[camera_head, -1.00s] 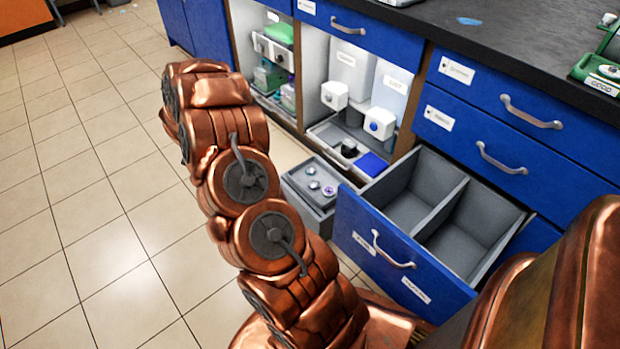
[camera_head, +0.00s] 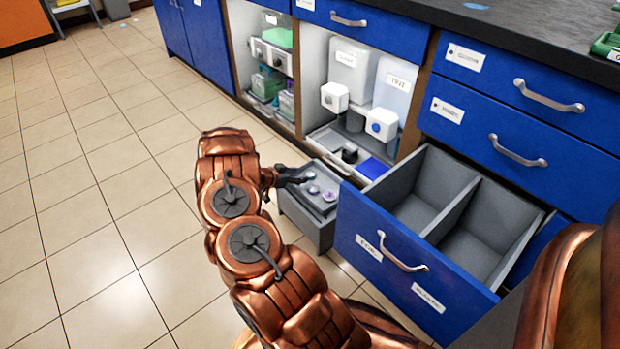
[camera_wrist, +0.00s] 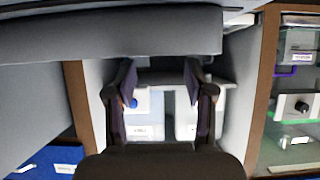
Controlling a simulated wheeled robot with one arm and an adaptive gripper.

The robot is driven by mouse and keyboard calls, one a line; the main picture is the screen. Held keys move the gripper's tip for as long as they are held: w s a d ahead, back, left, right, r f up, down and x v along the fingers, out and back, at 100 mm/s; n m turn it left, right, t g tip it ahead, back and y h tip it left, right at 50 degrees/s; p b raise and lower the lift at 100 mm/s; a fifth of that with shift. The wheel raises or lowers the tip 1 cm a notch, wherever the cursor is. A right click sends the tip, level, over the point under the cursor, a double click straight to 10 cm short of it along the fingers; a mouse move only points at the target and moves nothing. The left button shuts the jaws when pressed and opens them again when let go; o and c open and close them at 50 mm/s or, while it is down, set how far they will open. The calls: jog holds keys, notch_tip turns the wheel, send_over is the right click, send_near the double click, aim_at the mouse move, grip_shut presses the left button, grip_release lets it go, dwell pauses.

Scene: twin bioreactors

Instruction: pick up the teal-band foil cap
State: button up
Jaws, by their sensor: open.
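Several small foil caps stand on the grey box beside the open drawer in the head view. One has a purple band (camera_head: 328,196), and two look pale or silvery, at the back (camera_head: 309,176) and in the middle (camera_head: 313,190). They are too small to tell which has a teal band. My gripper (camera_head: 292,179) is at the left side of the box top, close to the caps, its dark fingers partly hidden by my arm. In the wrist view my gripper (camera_wrist: 160,75) is open with nothing between its fingers. No cap is clear there.
The grey box (camera_head: 308,225) stands between my arm and the open blue drawer (camera_head: 385,275), which has two empty compartments. Floor at the left is clear.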

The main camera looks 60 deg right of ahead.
aim_at(310, 173)
jog(key=b+x, duration=0.3)
jog(key=x, duration=0.3)
jog(key=shift+w+f, duration=0.1)
jog(key=shift+w, duration=0.1)
jog(key=shift+d, duration=0.25)
jog(key=shift+c, duration=0.3)
jog(key=c, duration=0.5)
